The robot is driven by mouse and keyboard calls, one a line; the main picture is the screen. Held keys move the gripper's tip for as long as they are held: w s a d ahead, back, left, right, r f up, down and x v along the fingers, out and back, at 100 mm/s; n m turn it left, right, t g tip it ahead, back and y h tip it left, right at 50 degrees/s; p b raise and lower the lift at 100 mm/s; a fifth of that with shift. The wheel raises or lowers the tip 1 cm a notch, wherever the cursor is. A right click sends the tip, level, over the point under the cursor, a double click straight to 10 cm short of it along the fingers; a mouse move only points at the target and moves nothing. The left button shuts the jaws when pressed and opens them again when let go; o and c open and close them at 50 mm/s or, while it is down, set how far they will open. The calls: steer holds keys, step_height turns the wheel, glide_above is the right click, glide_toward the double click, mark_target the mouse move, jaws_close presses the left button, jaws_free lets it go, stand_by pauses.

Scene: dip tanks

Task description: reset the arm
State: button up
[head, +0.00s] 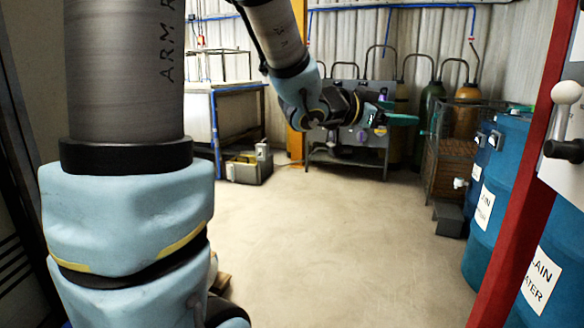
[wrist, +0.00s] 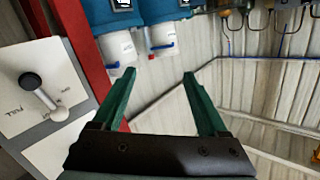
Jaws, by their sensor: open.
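My arm reaches out from the left in the head view, its upper links large in the foreground. My gripper (head: 402,120) is held out in mid-air towards the middle of the room, pointing right. In the wrist view my gripper (wrist: 160,74) shows two green fingers spread apart with nothing between them. It touches nothing that I can see.
Blue drums (head: 510,150) with white labels stand at the right behind a red post (head: 520,165). A lever panel (wrist: 45,95) shows in the wrist view. Gas cylinders (head: 466,120) and a metal bench (head: 350,155) stand at the back. The middle floor (head: 330,240) is clear.

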steer(key=w+a+f+n+y+p, duration=0.2)
steer(key=a+f+n+y, duration=0.35)
steer(key=a, duration=0.45)
steer(key=w+a+f+n+y+p, duration=0.2)
steer(key=a+f+n+y, duration=0.3)
steer(key=a, duration=0.6)
steer(key=s+a+f+n+g+y+p, duration=0.1)
steer(key=s+a+f+n+g+y, duration=0.1)
steer(key=s, duration=0.4)
steer(key=s+a+f+n+g+y+p, duration=0.1)
steer(key=s+a+f+n+g+y, duration=0.1)
steer(key=s+a+f+g, duration=0.2)
steer(key=s+a, duration=0.2)
steer(key=s, duration=0.1)
steer(key=shift+s+a+f, duration=0.2)
steer(key=shift+a+f, duration=0.05)
steer(key=shift+f, duration=0.15)
steer(key=shift+s+f, duration=0.1)
steer(key=shift+s, duration=0.1)
steer(key=shift+c, duration=0.3)
